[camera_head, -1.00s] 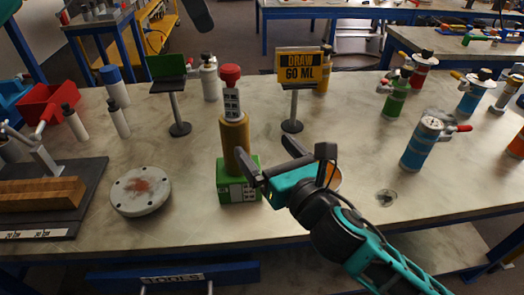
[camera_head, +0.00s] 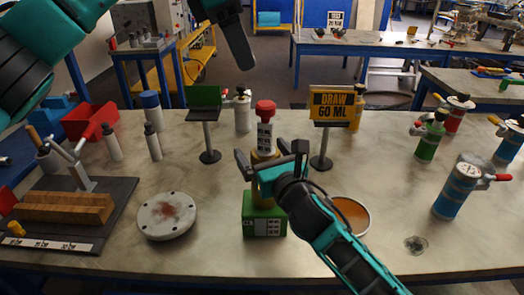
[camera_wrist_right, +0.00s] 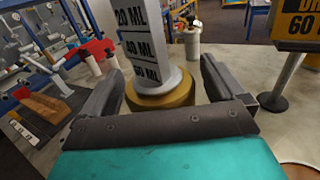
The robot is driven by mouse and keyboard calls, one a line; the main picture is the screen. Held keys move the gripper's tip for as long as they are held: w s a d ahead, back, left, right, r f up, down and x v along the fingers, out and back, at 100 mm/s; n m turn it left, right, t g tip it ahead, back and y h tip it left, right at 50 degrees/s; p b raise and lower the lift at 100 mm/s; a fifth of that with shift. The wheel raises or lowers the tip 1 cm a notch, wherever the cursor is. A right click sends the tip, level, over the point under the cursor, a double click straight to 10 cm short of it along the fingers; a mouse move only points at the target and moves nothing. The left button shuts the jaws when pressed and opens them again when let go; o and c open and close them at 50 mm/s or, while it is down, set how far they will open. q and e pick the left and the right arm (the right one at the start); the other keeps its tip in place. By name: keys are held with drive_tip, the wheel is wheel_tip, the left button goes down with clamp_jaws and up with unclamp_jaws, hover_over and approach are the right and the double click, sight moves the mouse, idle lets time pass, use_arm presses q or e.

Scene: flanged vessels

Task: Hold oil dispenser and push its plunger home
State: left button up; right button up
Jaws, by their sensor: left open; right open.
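The oil dispenser has a green base (camera_head: 263,222), a brass body (camera_head: 263,183), a grey plunger with a printed scale (camera_head: 265,136) and a red knob (camera_head: 265,107). It stands upright on the table. My right gripper (camera_head: 270,160) is open at the upper brass body. In the right wrist view, its fingers (camera_wrist_right: 160,85) lie to either side of the brass collar (camera_wrist_right: 160,97), with gaps visible. The arm hides part of the body. My left gripper (camera_head: 236,42) is open, high above and behind the knob, clear of the dispenser; part of it is cut off.
A yellow sign (camera_head: 331,104) reading "DRAW 60 ML" stands behind right, and a green sign (camera_head: 204,97) behind left. An orange-filled dish (camera_head: 350,214) sits right of the base. A round flange (camera_head: 166,216) lies left. Several bottles stand at the right.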

drive_tip(key=shift+w+a, duration=0.2)
drive_tip(key=shift+w, duration=0.1)
drive_tip(key=c, duration=1.3)
drive_tip(key=shift+c, duration=0.2)
